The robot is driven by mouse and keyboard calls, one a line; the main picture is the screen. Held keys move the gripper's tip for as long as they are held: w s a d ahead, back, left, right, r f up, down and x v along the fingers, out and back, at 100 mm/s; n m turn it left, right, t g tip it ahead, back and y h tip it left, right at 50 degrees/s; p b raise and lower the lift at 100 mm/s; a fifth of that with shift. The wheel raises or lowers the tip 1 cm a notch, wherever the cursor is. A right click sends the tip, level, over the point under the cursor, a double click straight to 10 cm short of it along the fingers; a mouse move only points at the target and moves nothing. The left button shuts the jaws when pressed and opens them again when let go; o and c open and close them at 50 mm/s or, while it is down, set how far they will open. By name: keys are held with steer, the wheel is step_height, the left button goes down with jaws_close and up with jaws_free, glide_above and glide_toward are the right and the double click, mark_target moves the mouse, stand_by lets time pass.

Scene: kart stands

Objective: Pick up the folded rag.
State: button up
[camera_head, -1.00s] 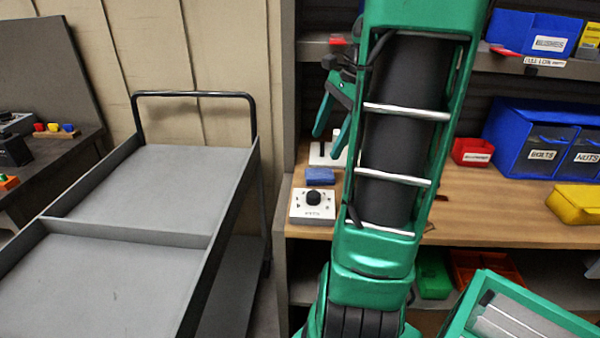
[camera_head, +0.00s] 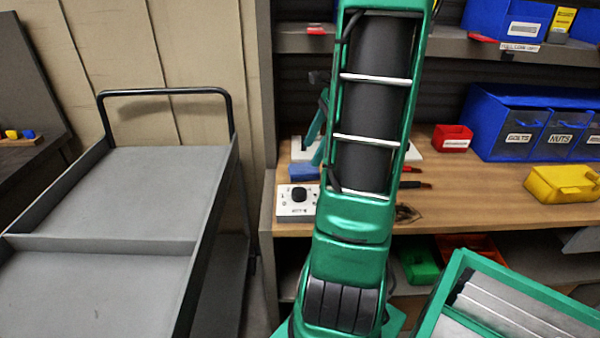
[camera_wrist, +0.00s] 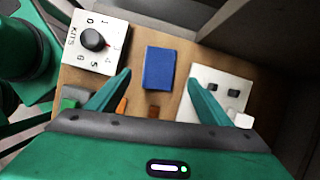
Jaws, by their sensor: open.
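The folded rag is a small blue rectangle (camera_wrist: 159,68) lying flat on the wooden bench top in the wrist view, between a white dial box and a white plate. In the head view the rag (camera_head: 303,173) shows behind the dial box, left of my arm. My gripper (camera_wrist: 160,80) is open in the wrist view, its two green fingers spread wide with the rag ahead between them. The fingers do not touch the rag. In the head view my arm hides most of the gripper; a green finger part shows beside the arm near the rag.
The white dial box (camera_head: 296,203) with a black knob stands close beside the rag. A white plate with black switches (camera_wrist: 222,92) is on its other side. A grey cart (camera_head: 120,244) stands at left. Red (camera_head: 452,138) and yellow bins (camera_head: 562,183) sit farther right on the bench.

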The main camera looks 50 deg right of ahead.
mark_target(304, 167)
steer(key=shift+x, duration=3.25)
steer(key=c, duration=1.1)
